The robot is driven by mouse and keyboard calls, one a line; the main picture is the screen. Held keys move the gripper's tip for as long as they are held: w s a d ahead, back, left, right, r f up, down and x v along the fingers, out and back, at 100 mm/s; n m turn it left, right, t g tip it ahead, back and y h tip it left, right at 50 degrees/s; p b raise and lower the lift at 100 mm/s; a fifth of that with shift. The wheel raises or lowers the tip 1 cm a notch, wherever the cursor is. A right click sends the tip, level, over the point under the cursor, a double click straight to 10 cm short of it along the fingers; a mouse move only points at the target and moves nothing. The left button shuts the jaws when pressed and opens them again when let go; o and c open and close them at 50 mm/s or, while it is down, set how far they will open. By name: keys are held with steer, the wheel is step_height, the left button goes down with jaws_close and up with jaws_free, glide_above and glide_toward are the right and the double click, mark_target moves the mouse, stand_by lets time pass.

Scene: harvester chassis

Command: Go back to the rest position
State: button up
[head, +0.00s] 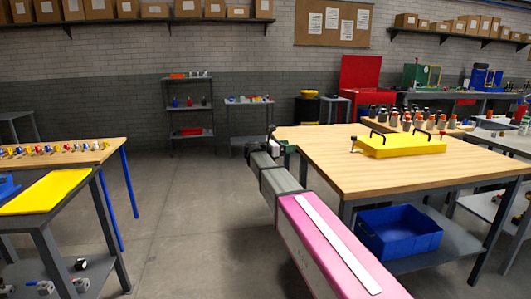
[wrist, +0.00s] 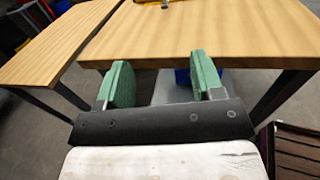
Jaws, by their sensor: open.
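My gripper (wrist: 163,82) shows in the wrist view with its two green-padded fingers spread wide apart. Nothing is held between them. The fingers point toward the near edge of a wooden table top (wrist: 210,35). In the head view my arm reaches forward from the lower right, and my gripper (head: 286,150) is at the left corner of the wooden table (head: 350,178). Its fingers are small and partly hidden there. I cannot tell whether they touch the table.
A yellow case (head: 400,146) with black handles lies on the wooden table, near several bottles. A blue crate (head: 398,238) sits on the shelf below. The floor (head: 175,200) between is clear.

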steer(key=s+a+f+m+t+y, duration=0.1)
steer(key=s+f+m+t+y, duration=0.25)
steer(key=f+m+y, duration=1)
steer(key=s+a+f+m+t+y, duration=0.1)
steer(key=s+f+m+t+y, duration=0.4)
steer(key=m, duration=1.5)
steer(key=s+d+f+n+g, duration=0.3)
steer(key=s+f+g, duration=0.2)
steer(key=s, duration=0.3)
steer(key=s+d+f+n+g+h, duration=0.1)
steer(key=s+d+f+n+g, duration=0.3)
steer(key=s, duration=0.5)
steer(key=s+d+f+n+g+h, duration=0.1)
steer(key=s+d+f+n+g, duration=0.3)
steer(key=s+f+g, duration=0.2)
steer(key=shift+s+f, duration=0.85)
steer(key=shift+s, duration=0.35)
